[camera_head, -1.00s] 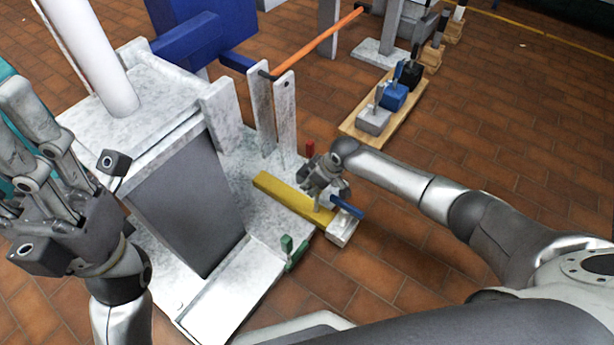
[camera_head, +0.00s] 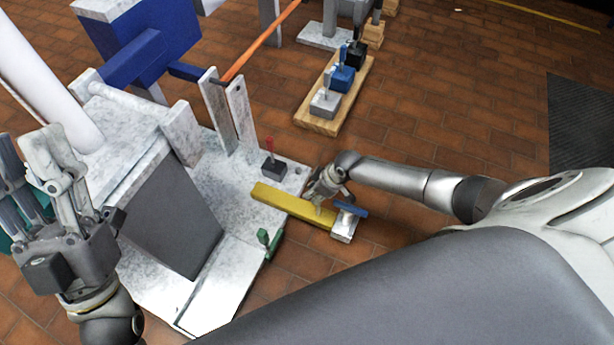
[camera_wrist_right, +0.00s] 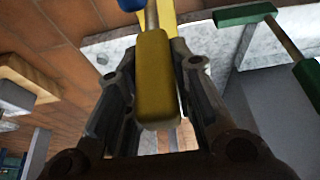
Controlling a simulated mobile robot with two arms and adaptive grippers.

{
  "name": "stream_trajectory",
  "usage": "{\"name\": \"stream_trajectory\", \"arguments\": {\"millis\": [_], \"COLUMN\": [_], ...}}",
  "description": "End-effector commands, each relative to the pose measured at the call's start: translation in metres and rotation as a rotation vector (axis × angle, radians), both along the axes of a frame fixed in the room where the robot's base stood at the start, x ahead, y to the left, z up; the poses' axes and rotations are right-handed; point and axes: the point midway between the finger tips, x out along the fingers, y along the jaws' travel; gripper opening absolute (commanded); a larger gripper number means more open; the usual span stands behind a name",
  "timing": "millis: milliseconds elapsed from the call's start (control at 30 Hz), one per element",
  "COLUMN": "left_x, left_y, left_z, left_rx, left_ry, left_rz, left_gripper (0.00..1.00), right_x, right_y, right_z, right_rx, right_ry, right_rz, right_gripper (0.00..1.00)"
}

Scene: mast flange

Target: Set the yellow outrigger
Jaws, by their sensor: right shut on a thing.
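The yellow outrigger (camera_head: 290,204) is a yellow bar that reaches out past the right edge of the pale speckled base (camera_head: 215,185). Its outer end has a pale block foot (camera_head: 343,228) and a blue bar (camera_head: 350,209) on top. My right gripper (camera_head: 324,192) is at the outer part of the outrigger. In the right wrist view its fingers (camera_wrist_right: 155,100) are shut around a yellow grip (camera_wrist_right: 156,75), with the yellow bar behind it. My left gripper (camera_head: 45,165) is raised, open and empty at the left, away from the outrigger.
A wooden board (camera_head: 320,122) with several levered blocks lies behind. A grey box (camera_head: 170,220) stands on the base.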

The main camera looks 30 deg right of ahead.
Motion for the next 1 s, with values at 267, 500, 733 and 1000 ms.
{"name": "stream_trajectory", "arguments": {"millis": [267,500,733,1000], "left_x": [0.020,0.023,0.023,0.023], "left_y": [-0.003,-0.004,-0.004,-0.004], "left_z": [-0.013,-0.016,-0.015,-0.015], "left_rx": [0.040,0.046,0.045,0.045], "left_ry": [0.128,0.146,0.145,0.144], "left_rz": [0.008,0.008,0.008,0.008], "left_gripper": [0.40,0.40,0.40,0.40], "right_x": [-0.009,-0.012,-0.013,-0.011], "right_y": [-0.007,-0.009,-0.010,-0.009], "right_z": [0.000,-0.001,-0.001,-0.001], "right_rx": [0.000,-0.002,-0.003,-0.001], "right_ry": [0.001,0.004,0.008,0.003], "right_rz": [0.000,0.000,0.000,0.000], "right_gripper": [0.00,0.00,0.25,0.45]}}
